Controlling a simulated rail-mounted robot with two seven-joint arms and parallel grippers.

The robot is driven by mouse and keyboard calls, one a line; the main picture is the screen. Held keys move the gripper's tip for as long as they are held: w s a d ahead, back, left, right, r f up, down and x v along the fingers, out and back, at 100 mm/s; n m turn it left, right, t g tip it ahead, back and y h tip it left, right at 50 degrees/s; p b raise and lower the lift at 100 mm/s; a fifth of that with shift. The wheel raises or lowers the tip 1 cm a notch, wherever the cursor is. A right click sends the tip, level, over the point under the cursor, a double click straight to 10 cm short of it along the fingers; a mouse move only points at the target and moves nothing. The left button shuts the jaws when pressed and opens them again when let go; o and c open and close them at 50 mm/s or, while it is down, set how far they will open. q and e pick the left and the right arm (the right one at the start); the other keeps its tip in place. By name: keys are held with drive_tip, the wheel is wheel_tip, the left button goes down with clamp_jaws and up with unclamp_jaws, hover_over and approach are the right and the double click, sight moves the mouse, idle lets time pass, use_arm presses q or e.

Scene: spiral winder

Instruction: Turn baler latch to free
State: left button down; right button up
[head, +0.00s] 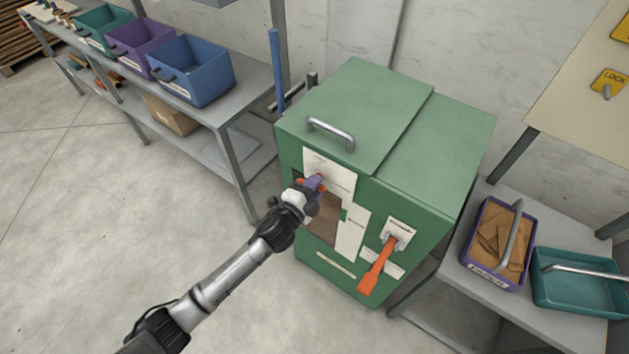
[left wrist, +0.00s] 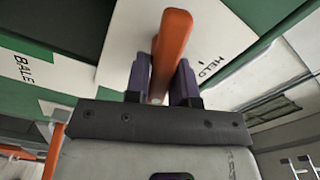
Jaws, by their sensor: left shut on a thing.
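The green baler (head: 350,120) stands in the middle of the head view, with a white label plate (head: 340,176) on its front. My left gripper (head: 315,184) reaches this plate and mostly hides the latch behind it. In the left wrist view my left gripper (left wrist: 160,88) has its two dark purple fingers on either side of the orange latch handle (left wrist: 173,42), shut on it. The word HELD is on the white plate to the right of the handle, and BALE is on a label at the left. My right gripper is not in view.
A second orange lever (head: 377,267) hangs tilted on the baler's front, right of my left gripper. A grey handle (head: 331,133) is on the baler's top. Shelving with a blue bin (head: 197,80) stands left; a purple crate (head: 472,238) stands right. The floor at left is clear.

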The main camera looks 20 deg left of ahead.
use_arm(q)
drive_tip(key=m, duration=0.3)
drive_tip(key=shift+f+m+p, duration=0.2)
drive_tip(key=shift+m+p, duration=0.1)
drive_tip(key=shift+p, duration=0.05)
drive_tip(key=shift+m, duration=0.3)
drive_tip(key=c, duration=1)
unclamp_jaws()
drive_tip(key=shift+c, duration=0.2)
drive_tip(key=p+v, duration=0.1)
drive_tip(key=v, duration=1.2)
drive_tip(key=shift+s, duration=0.4)
